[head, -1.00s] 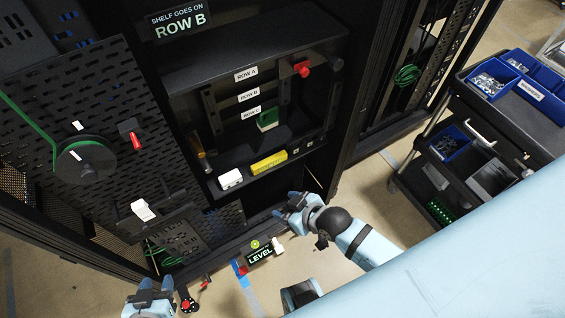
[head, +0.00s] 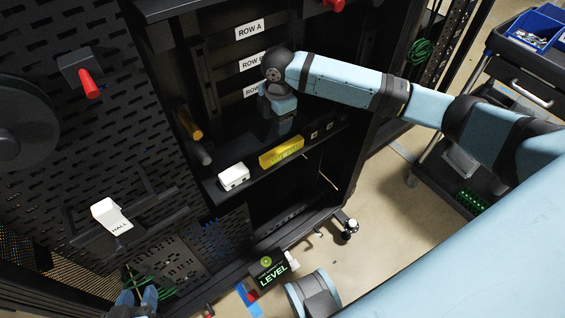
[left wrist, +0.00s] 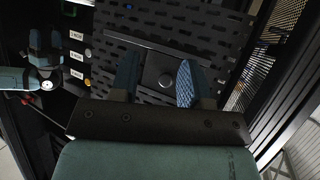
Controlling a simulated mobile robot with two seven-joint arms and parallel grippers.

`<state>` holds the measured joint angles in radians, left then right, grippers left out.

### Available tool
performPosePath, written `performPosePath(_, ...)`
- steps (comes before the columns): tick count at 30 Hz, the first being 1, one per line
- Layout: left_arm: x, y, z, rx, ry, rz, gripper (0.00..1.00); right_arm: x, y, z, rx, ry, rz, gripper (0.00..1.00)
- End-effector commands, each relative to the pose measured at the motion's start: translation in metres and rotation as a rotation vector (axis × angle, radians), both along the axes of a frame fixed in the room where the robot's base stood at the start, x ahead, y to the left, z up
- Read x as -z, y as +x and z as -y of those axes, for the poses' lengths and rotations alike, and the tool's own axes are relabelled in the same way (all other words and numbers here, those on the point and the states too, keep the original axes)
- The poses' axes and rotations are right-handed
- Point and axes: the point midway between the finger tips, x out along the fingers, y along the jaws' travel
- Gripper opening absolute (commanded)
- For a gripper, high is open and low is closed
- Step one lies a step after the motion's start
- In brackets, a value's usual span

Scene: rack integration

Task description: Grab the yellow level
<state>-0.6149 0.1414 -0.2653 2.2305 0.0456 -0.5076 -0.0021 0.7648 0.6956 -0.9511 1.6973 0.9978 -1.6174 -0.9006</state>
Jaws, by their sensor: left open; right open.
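The yellow level (head: 281,152) lies on the rack's lower black shelf (head: 240,192), right of a small white box (head: 233,177). My right gripper (head: 284,126) is inside the rack just above and behind the level, pointing down, apart from it as far as I can see; its fingertips are partly hidden by its own body. The left wrist view shows part of my right arm (left wrist: 42,75) at the left. My left gripper (head: 138,300) is low at the bottom left of the head view. Its fingers are open and empty in the left wrist view (left wrist: 157,82), facing the perforated panel.
A perforated black panel (head: 95,130) with a red-handled tool (head: 90,85) and a white HALL block (head: 110,216) stands left of the rack. A LEVEL sign (head: 270,271) sits below the shelf. A cart with blue bins (head: 535,27) is at the right. Floor between rack and cart is open.

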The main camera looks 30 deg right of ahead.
Motion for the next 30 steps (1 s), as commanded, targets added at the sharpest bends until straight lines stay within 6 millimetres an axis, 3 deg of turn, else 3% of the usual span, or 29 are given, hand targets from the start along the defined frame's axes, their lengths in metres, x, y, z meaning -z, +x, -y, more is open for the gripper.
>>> performPosePath(5, 0.008, 0.000, 0.001, 0.002, -0.005, 0.005, 0.43, 0.001, 0.004, 0.015, -0.027, -0.040, -0.029, 0.60)
performPosePath(14, 0.006, 0.003, 0.005, 0.008, -0.029, 0.039, 0.43, 0.056, 0.004, 0.015, -0.028, -0.042, -0.032, 0.60)
performPosePath(26, -0.015, 0.014, 0.017, 0.025, -0.088, 0.146, 0.43, 0.097, 0.000, 0.016, -0.028, -0.042, -0.031, 0.60)
performPosePath(30, -0.036, 0.021, 0.027, 0.041, -0.140, 0.241, 0.43, 0.119, -0.005, 0.017, -0.028, -0.042, -0.031, 0.60)
